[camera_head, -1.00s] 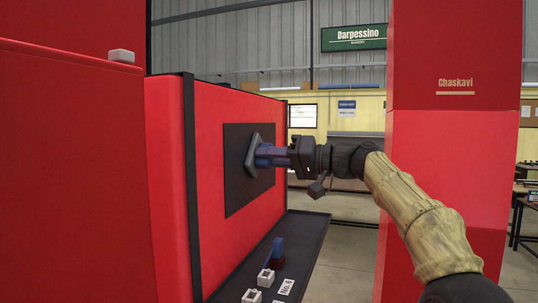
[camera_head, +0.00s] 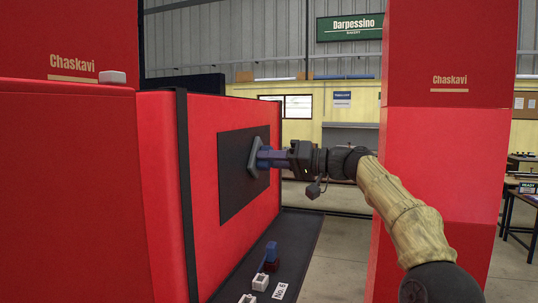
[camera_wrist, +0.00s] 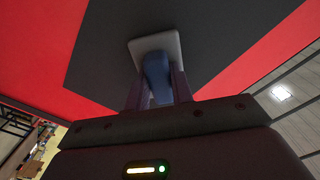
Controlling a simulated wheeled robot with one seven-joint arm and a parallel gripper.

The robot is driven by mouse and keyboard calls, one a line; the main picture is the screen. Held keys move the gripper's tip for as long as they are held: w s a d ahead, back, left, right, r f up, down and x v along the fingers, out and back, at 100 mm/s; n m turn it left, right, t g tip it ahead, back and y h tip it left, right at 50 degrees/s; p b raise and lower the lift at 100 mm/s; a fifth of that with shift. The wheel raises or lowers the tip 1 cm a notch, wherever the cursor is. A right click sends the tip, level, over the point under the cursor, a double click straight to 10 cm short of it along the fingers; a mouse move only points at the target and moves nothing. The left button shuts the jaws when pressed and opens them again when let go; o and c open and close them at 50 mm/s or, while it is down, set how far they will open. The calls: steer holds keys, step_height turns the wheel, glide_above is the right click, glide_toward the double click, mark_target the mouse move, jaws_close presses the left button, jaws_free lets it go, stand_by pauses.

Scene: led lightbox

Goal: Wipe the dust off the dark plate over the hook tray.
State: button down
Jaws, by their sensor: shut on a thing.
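The dark plate (camera_head: 231,190) is a flat square set upright on the red panel's face. My gripper (camera_head: 282,158) is shut on the blue handle (camera_head: 265,157) of a wiper with a flat grey pad (camera_head: 254,157). The pad is at the plate's face, right of its middle; I cannot tell whether it touches. In the wrist view the fingers (camera_wrist: 156,90) clasp the blue handle, and the pad (camera_wrist: 170,43) lies over the dark plate (camera_wrist: 215,45). No dust can be made out. The dark hook tray (camera_head: 302,240) runs below the plate.
The tray holds a blue and dark-red piece (camera_head: 271,256), white blocks (camera_head: 260,282) and a "No. 6" label (camera_head: 280,291). A red pillar (camera_head: 440,170) stands to the right, behind my arm. A red cabinet (camera_head: 65,190) fills the left. A small white block (camera_head: 113,77) sits on its ledge.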

steer(key=shift+w+d+r+p, duration=0.15)
steer(key=shift+w+p, duration=0.25)
steer(key=shift+w, duration=0.2)
steer(key=shift+w+d+p, duration=0.25)
steer(key=shift+w+p, duration=0.35)
steer(key=shift+p, duration=0.3)
steer(key=shift+w+d+p, duration=0.15)
steer(key=shift+w+p, duration=0.35)
steer(key=shift+p, duration=0.05)
steer(key=shift+w+d+p, duration=0.15)
steer(key=shift+w+p, duration=0.35)
steer(key=shift+p, duration=0.05)
steer(key=shift+d+f, duration=0.2)
